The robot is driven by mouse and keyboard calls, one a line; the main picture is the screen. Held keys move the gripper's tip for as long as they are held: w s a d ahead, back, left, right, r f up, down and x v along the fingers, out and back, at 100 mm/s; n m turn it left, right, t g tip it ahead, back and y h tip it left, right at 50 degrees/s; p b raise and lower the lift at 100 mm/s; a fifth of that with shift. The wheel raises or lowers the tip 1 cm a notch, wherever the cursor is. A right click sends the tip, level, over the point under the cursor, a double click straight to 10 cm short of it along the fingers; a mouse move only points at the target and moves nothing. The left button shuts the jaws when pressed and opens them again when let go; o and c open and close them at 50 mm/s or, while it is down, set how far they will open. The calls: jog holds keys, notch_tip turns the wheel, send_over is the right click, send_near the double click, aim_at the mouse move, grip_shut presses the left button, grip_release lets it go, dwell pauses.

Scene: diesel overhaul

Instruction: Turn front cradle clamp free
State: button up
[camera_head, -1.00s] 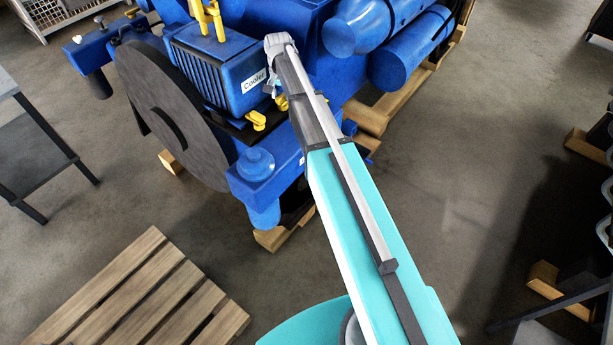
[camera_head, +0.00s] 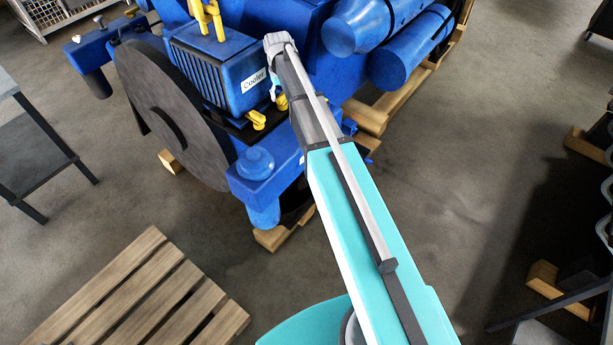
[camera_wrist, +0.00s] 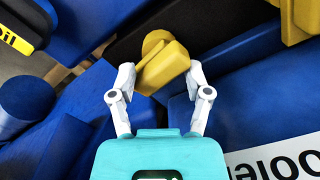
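A yellow clamp (camera_wrist: 163,68) sits in the middle of the wrist view, between the two white fingers of my gripper (camera_wrist: 161,80). The fingertips appear to touch it on both sides, and it lies slantwise between them. In the head view a yellow clamp (camera_head: 282,102) shows beside my wrist, with most of my gripper hidden behind the arm. A second yellow clamp (camera_head: 257,120) stands to its left, below the blue cooler (camera_head: 215,70). Part of the cooler's label (camera_wrist: 275,158) shows at lower right in the wrist view.
The blue engine (camera_head: 300,25) with its pipes stands around my gripper. Another yellow part (camera_wrist: 303,18) is at the upper right of the wrist view. A large dark disc (camera_head: 165,115) is left of the cooler. A wooden pallet (camera_head: 140,295) lies on the floor at lower left.

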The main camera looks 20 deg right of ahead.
aim_at(282, 94)
jog(key=n, duration=0.6)
notch_tip(282, 94, up, 14)
jog(key=p, duration=1.4)
jog(key=s+f+m+b, duration=0.3)
jog(key=s+f+b, duration=0.8)
jog(key=s, duration=0.3)
jog(key=s+f+m+b, duration=0.4)
jog(key=s+f+b, duration=0.8)
jog(key=s, duration=0.3)
jog(key=shift+d, duration=0.15)
dwell(0.3)
jog(key=shift+s, duration=0.25)
jog(key=shift+c, duration=0.4)
jog(key=shift+d, duration=0.2)
